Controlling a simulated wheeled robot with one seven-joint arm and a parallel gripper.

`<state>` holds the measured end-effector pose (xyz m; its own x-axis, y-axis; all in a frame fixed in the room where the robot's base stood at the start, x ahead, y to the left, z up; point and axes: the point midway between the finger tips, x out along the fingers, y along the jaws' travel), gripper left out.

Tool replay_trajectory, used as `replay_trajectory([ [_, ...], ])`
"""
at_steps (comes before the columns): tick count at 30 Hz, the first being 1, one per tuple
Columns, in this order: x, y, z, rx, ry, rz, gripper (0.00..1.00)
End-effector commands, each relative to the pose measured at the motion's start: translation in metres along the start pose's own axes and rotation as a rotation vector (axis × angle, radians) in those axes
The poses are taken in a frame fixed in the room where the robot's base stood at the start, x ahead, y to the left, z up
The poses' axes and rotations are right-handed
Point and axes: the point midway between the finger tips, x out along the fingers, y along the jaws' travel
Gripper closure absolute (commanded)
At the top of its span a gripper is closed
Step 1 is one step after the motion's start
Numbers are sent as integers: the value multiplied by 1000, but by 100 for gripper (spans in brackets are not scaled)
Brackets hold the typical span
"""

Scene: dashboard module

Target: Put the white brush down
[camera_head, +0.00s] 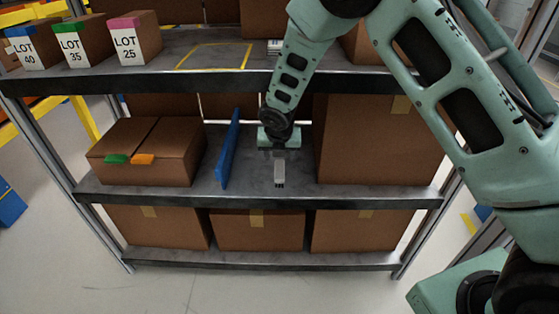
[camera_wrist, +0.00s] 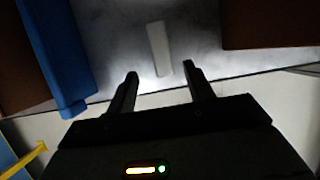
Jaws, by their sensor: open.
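The white brush (camera_head: 280,172) is a small pale block on the middle shelf (camera_head: 330,197), near its front edge. In the wrist view the brush (camera_wrist: 158,48) is a narrow white bar on the grey shelf surface. My gripper (camera_wrist: 160,70) is open, with one finger on each side of the brush's near end and a gap to both. Most of the brush extends past the fingertips. In the head view my gripper (camera_head: 279,150) is just behind and above the brush, and its fingers are hard to make out.
A blue upright panel (camera_head: 228,150) stands left of the brush; it also shows in the wrist view (camera_wrist: 55,50). A brown carton (camera_head: 150,150) with green and orange tabs is farther left. A large carton (camera_head: 370,145) stands right. The upper shelf (camera_head: 180,77) overhangs my gripper.

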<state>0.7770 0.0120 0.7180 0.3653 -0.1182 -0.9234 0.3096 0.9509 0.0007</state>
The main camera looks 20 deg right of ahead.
Motion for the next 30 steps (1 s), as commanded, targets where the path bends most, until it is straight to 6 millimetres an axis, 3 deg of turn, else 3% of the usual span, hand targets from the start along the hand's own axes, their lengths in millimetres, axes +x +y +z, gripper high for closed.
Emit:
replay_trajectory([
  [7,-29,3,-7,81,15,8,48],
  [11,-74,9,-35,370,75,22,48],
  [17,-178,6,-120,1040,232,-36,48],
  [21,-239,-15,-187,1474,306,-151,48],
  [27,-289,-53,-261,1931,314,-328,48],
  [30,-299,-66,-280,2059,299,-383,48],
])
